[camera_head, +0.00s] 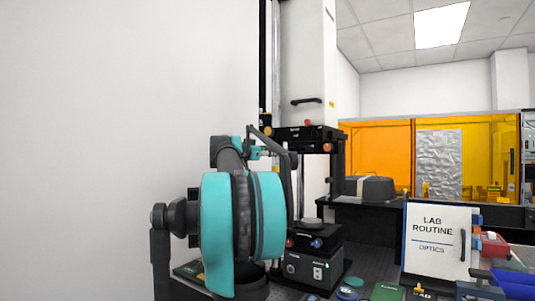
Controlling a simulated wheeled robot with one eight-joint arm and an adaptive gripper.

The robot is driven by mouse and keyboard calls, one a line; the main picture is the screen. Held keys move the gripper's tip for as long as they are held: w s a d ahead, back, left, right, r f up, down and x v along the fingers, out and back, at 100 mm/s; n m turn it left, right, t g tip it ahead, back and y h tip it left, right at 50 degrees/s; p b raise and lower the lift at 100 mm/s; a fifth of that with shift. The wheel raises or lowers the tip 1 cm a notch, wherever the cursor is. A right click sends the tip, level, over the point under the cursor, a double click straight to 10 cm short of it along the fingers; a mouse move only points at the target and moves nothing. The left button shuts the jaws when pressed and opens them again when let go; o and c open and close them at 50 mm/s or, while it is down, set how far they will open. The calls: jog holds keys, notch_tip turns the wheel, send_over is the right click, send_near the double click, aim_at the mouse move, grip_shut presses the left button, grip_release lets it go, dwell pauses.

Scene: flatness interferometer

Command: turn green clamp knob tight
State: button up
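The flatness interferometer is a tall white column (308,60) above a black stage block (300,137), with a black base unit (312,266) below. I cannot make out a green clamp knob; the knobs I see on the instrument are red, orange and blue. My teal and black arm stands in front of its left side and hides part of it. My gripper (279,149) is at the far end of the arm, by the left side of the stage block. It is small and partly overlapped by arm links, so I cannot tell its opening or whether it touches anything.
A grey-black device (370,189) and orange screens (376,150) are behind. A bare wall fills the left.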

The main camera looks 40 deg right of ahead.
jog(key=shift+d, duration=0.15)
jog(key=shift+c, duration=0.5)
grip_shut()
jog(key=shift+n, duration=0.4)
jog(key=shift+w+n, duration=0.1)
jog(key=shift+n, duration=8)
